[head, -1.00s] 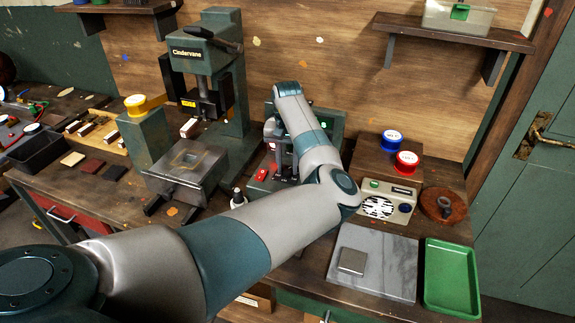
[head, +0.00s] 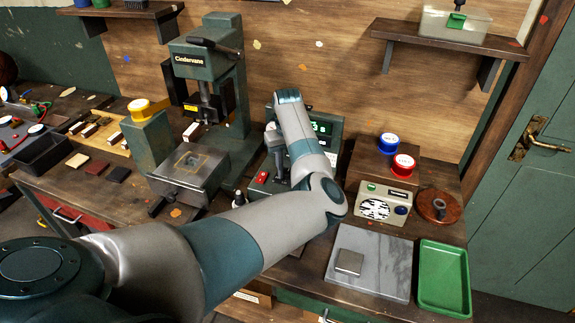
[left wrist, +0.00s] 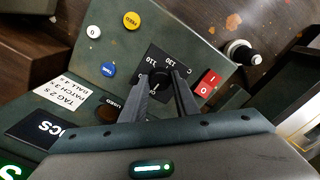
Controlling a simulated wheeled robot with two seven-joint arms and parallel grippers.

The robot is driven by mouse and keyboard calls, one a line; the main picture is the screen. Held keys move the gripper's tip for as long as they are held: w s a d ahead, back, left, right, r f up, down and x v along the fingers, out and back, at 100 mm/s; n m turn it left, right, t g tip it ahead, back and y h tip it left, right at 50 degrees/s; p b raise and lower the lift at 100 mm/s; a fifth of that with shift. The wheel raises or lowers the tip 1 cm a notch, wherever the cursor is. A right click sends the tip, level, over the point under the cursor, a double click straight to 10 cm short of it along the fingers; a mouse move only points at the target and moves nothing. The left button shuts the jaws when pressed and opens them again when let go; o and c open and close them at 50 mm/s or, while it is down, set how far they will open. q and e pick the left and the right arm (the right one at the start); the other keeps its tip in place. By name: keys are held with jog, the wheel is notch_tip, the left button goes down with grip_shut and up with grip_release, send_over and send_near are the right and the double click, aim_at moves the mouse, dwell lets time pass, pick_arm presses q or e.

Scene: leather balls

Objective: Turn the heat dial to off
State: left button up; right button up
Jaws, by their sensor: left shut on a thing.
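The heat dial (left wrist: 158,82) is a dark knob on a black plate with numbers such as 110 and 130, on a green control box (left wrist: 125,50). My left gripper (left wrist: 161,78) is shut on the dial, one finger on each side of it. A short pale mark shows on the knob; which setting it points to is unclear. In the head view my left arm covers much of the control box, whose green-lit display (head: 322,128) partly shows, and the dial is hidden there. My right gripper is not in view.
Beside the dial are a red rocker switch (left wrist: 208,84) and yellow (left wrist: 131,20), white (left wrist: 93,32) and blue (left wrist: 108,69) buttons. A green press (head: 212,100) stands left of my arm. A marble slab (head: 385,262) and green tray (head: 443,275) lie at right.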

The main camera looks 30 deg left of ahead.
aim_at(288, 172)
pick_arm(q)
jog(key=shift+r+n, duration=0.1)
jog(key=shift+n, duration=0.4)
jog(key=o, duration=1.1)
jog(key=shift+c, duration=0.2)
jog(key=shift+r, duration=0.5)
notch_tip(288, 172, up, 16)
jog(key=b, duration=0.4)
jog(key=shift+r, duration=0.15)
